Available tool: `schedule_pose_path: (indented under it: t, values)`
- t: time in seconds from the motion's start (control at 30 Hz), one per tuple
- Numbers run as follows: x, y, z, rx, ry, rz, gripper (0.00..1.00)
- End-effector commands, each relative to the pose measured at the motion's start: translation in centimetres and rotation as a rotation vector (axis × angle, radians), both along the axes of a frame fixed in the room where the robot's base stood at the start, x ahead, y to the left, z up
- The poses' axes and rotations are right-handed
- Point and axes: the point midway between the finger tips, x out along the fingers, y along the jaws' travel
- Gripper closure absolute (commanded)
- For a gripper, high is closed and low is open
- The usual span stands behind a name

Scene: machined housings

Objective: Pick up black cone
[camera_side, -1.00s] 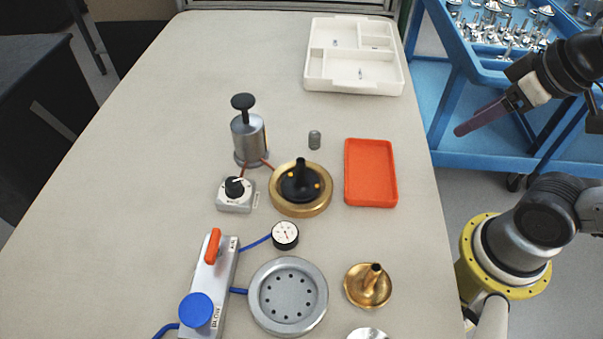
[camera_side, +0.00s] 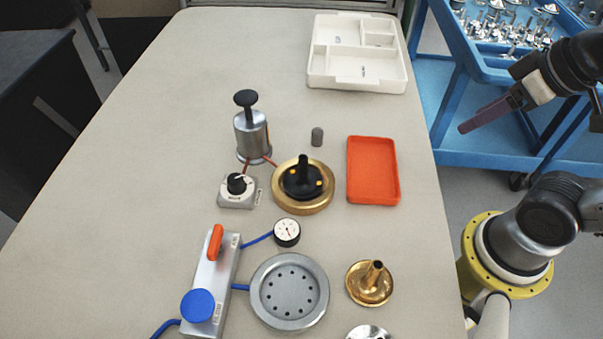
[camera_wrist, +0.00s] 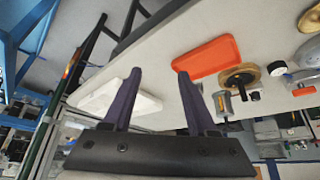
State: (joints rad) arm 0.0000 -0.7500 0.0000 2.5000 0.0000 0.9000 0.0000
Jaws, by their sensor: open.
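The black cone (camera_side: 303,181) sits in a round brass ring base (camera_side: 303,207) in the middle of the table, narrow stem up. Small orange dots mark its black flange. The black piece also shows small in the wrist view (camera_wrist: 241,80), inside the brass ring (camera_wrist: 246,69). My gripper (camera_side: 464,129) is off the table's right side, above the floor and blue cart, well away from the cone. In the wrist view its two dark purple fingers (camera_wrist: 160,72) are spread apart with nothing between them.
An orange tray (camera_side: 372,172) lies right of the brass base. A silver cylinder with a black knob (camera_side: 252,135) and a dial box (camera_side: 238,190) stand to the left. A brass funnel (camera_side: 370,284), a perforated disc (camera_side: 289,292) and a gauge (camera_side: 286,232) are in front. A white divided tray (camera_side: 357,75) is behind.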

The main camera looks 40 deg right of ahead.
Motion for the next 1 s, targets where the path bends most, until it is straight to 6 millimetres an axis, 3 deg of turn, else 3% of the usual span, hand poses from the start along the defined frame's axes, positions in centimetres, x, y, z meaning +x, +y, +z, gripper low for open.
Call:
schedule_pose_path:
  t: [0.43, 0.57, 0.77, 0.87, 1.0]
  values:
    - [-0.5, 0.0, -0.1, -0.039, 0.024, 0.075, 0.46]
    - [0.2, 0.0, 2.6, -0.115, 0.030, 0.225, 0.46]
    - [3.9, 1.9, 7.0, -0.221, 0.105, 0.559, 0.46]
    - [6.5, 3.9, 8.8, -0.268, 0.149, 0.757, 0.46]
    - [10.5, 8.2, 10.2, -0.323, 0.215, 1.044, 0.46]
